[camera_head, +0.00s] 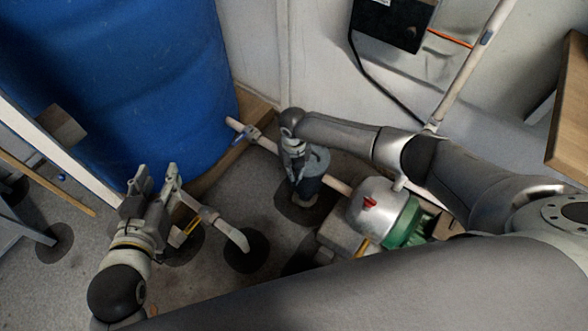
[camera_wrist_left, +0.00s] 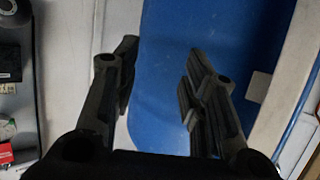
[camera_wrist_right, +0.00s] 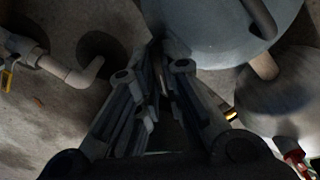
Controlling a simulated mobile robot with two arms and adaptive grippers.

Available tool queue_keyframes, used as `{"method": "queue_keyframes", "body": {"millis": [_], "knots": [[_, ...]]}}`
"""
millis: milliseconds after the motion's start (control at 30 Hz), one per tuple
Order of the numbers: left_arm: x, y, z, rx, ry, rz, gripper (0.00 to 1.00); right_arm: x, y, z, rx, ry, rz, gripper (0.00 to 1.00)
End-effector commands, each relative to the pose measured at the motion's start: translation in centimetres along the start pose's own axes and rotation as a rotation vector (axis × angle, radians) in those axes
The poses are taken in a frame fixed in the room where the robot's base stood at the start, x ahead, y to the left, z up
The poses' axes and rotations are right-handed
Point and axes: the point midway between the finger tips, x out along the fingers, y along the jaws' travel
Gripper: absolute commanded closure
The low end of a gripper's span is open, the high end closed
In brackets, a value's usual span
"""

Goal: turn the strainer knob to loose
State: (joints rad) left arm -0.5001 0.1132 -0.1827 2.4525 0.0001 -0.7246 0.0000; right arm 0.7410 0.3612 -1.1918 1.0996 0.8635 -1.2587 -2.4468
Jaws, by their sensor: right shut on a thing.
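The strainer (camera_head: 316,170) is a grey-blue cylinder on the white pipe run near the floor, in the middle of the head view. It fills the top of the right wrist view (camera_wrist_right: 225,28). My right gripper (camera_head: 296,178) points down beside it. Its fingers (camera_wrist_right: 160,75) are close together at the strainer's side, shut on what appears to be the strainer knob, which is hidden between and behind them. My left gripper (camera_head: 157,170) is open and empty in front of the blue barrel, away from the strainer. Its spread fingers also show in the left wrist view (camera_wrist_left: 160,80).
The large blue barrel (camera_head: 120,80) stands at the left. A silver pump with a green part (camera_head: 370,208) sits right of the strainer. A bent white pipe end with a yellow-handled valve (camera_head: 232,232) is at the lower left. A wooden table (camera_head: 572,120) is at the right.

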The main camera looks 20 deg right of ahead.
Motion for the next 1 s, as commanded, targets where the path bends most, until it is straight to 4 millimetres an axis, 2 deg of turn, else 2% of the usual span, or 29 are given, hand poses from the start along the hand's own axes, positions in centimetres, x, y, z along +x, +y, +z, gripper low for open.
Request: {"method": "queue_keyframes", "body": {"millis": [200, 500, 1000], "knots": [[0.3, 0.3, -2.0, -0.001, 0.108, 0.006, 0.6, 0.1, 0.1, -0.1, -0.2, 0.003, 0.0, 1.0], [0.2, 0.6, -4.3, -0.002, 0.231, 0.014, 0.6, 0.1, 0.1, -0.1, -0.409, 0.003, 0.001, 1.0], [-0.1, 0.8, -5.8, -0.003, 0.307, 0.018, 0.6, 0.0, 0.1, -0.1, -0.536, 0.003, 0.001, 1.0]]}}
